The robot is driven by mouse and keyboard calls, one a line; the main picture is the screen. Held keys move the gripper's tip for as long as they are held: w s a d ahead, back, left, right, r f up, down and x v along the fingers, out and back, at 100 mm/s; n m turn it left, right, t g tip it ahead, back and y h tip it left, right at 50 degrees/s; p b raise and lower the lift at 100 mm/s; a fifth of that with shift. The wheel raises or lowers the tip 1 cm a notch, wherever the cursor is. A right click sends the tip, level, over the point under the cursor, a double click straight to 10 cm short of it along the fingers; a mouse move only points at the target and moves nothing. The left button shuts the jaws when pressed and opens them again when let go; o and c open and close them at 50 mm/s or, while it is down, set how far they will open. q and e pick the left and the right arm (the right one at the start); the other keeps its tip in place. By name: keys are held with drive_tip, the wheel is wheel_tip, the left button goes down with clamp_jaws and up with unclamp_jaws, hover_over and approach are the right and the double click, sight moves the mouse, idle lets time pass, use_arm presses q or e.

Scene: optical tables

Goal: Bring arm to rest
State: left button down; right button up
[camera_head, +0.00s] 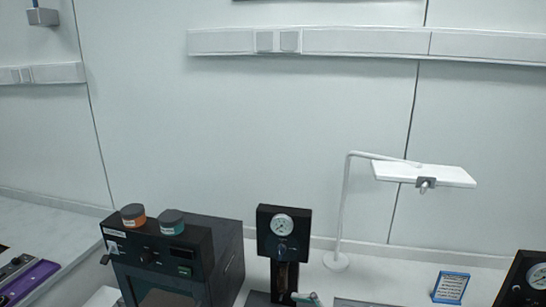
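Neither of my grippers shows in the head view, and no arm that I can make out is in the picture. The view looks over a bench against a white wall. I cannot tell the pose of either arm.
A black box-shaped device (170,262) carries an orange-labelled jar (133,217) and a teal-labelled jar (171,222). Right of it stands a black gauge unit (284,234), then a white lamp (424,174), a blue-framed sign (451,287) and another gauge device (526,284). A purple item (30,282) lies far left.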

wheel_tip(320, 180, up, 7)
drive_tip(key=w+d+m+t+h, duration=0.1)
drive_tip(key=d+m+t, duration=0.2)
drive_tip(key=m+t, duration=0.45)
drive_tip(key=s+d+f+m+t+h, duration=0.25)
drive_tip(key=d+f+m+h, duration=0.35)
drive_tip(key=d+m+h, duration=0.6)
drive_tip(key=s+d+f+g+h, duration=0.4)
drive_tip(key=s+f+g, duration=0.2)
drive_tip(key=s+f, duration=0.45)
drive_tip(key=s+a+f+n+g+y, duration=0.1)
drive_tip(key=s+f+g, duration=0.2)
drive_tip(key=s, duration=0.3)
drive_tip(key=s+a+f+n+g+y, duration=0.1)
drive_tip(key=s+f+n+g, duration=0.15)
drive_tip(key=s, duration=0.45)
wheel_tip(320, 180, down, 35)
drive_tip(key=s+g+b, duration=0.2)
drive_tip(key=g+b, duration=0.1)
drive_tip(key=b, duration=0.4)
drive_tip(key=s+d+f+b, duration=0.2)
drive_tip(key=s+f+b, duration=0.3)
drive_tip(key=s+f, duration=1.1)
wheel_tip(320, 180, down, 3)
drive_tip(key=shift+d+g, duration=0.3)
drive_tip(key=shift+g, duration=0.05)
